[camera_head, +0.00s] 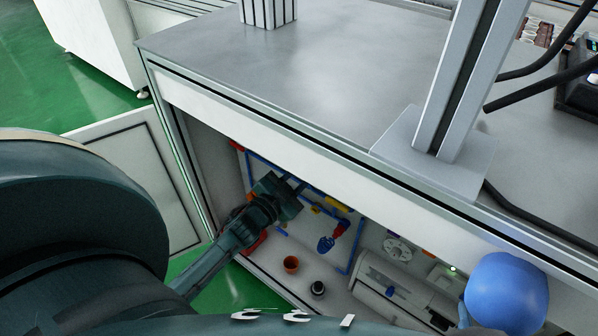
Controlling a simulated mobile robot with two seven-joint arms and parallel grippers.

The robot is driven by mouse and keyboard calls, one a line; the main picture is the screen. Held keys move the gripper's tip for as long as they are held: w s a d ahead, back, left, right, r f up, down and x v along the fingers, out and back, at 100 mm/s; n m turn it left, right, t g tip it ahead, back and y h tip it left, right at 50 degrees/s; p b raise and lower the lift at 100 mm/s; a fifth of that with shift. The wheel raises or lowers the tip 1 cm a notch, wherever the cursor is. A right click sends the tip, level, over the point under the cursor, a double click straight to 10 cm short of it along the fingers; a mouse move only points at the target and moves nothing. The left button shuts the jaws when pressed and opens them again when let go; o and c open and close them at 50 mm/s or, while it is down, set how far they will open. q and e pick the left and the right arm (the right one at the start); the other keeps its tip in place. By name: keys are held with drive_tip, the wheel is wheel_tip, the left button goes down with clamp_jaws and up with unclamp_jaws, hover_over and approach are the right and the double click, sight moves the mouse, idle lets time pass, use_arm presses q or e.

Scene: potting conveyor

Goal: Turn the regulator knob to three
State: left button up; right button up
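My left gripper (293,184) reaches into the open cabinet under the grey table, with its fingertips near the blue piping on the inner back wall. The fingers are small and dark, so I cannot tell whether they are open or shut, or whether they touch anything. The regulator knob cannot be clearly made out. A blue round part (326,243) with a red part (341,228) above it shows right of the gripper, below a yellow part (336,204). No dial numbers are legible. My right gripper is not in view.
The table edge (300,135) overhangs the cabinet opening. A white cylindrical unit (385,290) and a large blue rounded object (507,290) stand to the right. An open door panel (135,165) is at left.

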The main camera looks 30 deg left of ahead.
use_arm(q)
drive_tip(key=shift+d+m+p, duration=0.1)
drive_tip(key=shift+m+p, duration=0.2)
drive_tip(key=shift+m, duration=4.4)
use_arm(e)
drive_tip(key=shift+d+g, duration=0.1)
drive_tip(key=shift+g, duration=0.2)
use_arm(q)
drive_tip(key=o, duration=1)
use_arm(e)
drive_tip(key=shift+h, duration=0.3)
